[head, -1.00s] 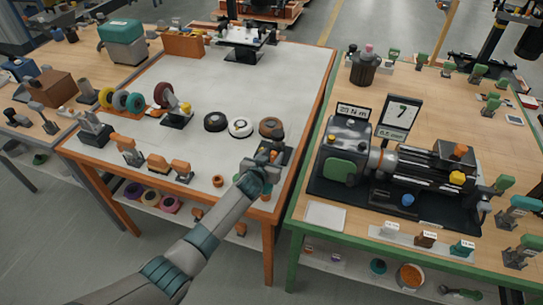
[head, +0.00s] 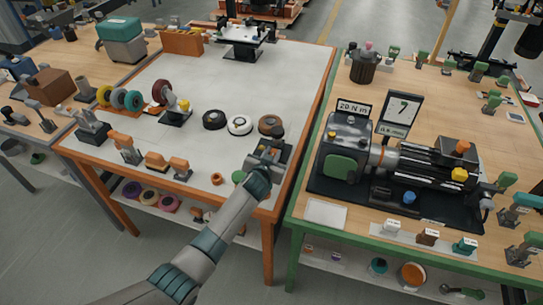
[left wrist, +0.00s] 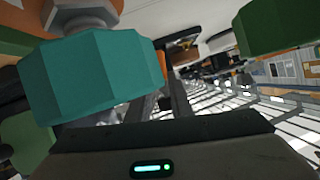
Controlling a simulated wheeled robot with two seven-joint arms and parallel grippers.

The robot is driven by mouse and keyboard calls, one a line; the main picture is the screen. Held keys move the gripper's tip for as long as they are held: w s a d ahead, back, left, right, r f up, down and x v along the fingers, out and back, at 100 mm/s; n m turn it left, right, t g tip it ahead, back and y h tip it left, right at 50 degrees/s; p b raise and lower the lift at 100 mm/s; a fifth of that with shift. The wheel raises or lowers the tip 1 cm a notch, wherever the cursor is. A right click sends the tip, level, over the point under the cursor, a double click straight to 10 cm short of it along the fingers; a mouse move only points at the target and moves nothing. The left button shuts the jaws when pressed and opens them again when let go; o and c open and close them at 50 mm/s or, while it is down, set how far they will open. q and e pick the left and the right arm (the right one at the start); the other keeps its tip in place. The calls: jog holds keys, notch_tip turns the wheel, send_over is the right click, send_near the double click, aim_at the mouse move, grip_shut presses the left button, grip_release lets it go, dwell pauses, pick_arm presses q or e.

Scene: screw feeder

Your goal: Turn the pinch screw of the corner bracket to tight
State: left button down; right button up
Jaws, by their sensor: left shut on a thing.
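My left gripper (head: 266,157) is at the front right corner of the white-topped bench, over a small dark grey fixture (head: 285,150) that seems to be the corner bracket. A small orange part (head: 265,149) shows beside the fingers. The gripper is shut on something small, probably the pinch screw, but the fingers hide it. In the left wrist view the fingers (left wrist: 176,95) reach toward an orange part (left wrist: 160,66). A large teal faceted knob (left wrist: 100,75) stands close on the left there. How far the screw is turned cannot be seen. My right gripper is out of view.
A green round part (head: 238,177) and an orange ring (head: 216,179) sit left of my gripper. Dark, white and brown rings (head: 240,125) lie behind. A green-framed bench (head: 325,214) with a large motor unit (head: 345,150) stands close on the right.

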pick_arm(q)
jog(key=m+b, duration=0.1)
jog(key=m+y+b, duration=0.1)
jog(key=b, duration=0.1)
jog(key=shift+s+d+f+t, duration=0.15)
jog(key=shift+d+f+t, duration=0.15)
jog(key=shift+d+f, duration=0.1)
jog(key=shift+s+d+m+t+y+b, duration=0.1)
jog(key=shift+d+m+t+y+b, duration=0.15)
jog(key=shift+m+y+b, duration=0.7)
jog(key=shift+n+h, duration=0.25)
jog(key=shift+h, duration=0.1)
jog(key=c, duration=1.6)
grip_release()
jog(key=shift+r, duration=0.1)
jog(key=shift+b, duration=0.3)
jog(key=b+v, duration=0.3)
jog(key=v, duration=1.4)
jog(key=shift+s+a+r, duration=0.1)
jog(key=shift+s+a, duration=0.05)
jog(key=shift+s, duration=0.05)
